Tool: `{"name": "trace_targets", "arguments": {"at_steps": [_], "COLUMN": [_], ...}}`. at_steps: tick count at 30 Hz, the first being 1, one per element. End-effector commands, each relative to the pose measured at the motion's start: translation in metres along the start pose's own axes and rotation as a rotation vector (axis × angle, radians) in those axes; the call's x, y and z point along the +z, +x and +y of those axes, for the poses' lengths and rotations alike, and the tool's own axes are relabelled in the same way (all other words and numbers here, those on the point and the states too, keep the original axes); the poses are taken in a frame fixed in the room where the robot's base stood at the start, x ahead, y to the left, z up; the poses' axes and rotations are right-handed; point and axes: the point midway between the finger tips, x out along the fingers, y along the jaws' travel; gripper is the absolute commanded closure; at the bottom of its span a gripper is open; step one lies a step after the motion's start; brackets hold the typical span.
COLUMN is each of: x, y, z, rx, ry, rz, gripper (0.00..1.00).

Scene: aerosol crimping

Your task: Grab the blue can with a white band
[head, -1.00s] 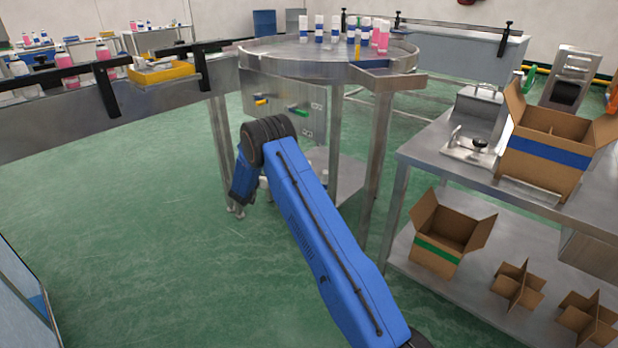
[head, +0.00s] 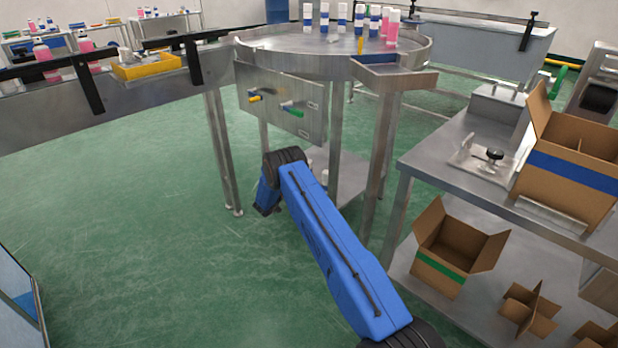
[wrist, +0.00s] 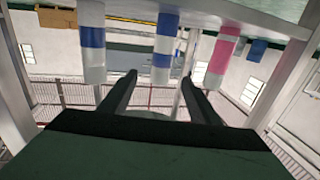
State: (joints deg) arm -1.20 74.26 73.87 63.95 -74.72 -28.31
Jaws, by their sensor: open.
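In the wrist view, where things hang upside down, a blue can with a white band (wrist: 164,45) is in the middle, beyond and between the fingertips. My gripper (wrist: 160,78) is open, with nothing between its fingers. A white can with a blue band (wrist: 92,40) is to the left and a pink can (wrist: 222,55) to the right. In the head view, a blue can with a white band (head: 325,18) stands among several blue-and-white and pink cans on the round steel table (head: 290,58). I cannot tell if it is the same can. My gripper is hidden there behind my arm.
A panel with knobs (head: 283,102) hangs below the round table. A conveyor with a yellow tray (head: 152,70) runs at left. A bench at right holds a blue-striped carton (head: 572,165); a green-striped carton (head: 440,262) is on its lower shelf. Green floor is open at left.

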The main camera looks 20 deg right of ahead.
Motion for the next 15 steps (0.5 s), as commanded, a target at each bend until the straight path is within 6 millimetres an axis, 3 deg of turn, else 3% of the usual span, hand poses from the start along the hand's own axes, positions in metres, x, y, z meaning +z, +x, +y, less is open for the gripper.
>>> {"name": "trace_targets", "arguments": {"at_steps": [9, 15], "x": [0.000, 0.000], "y": [0.054, 0.068], "z": [0.000, -0.001], "rx": [0.001, -0.001], "ry": [0.001, 0.000], "rz": [0.001, 0.001], "gripper": [0.44, 0.44]}}
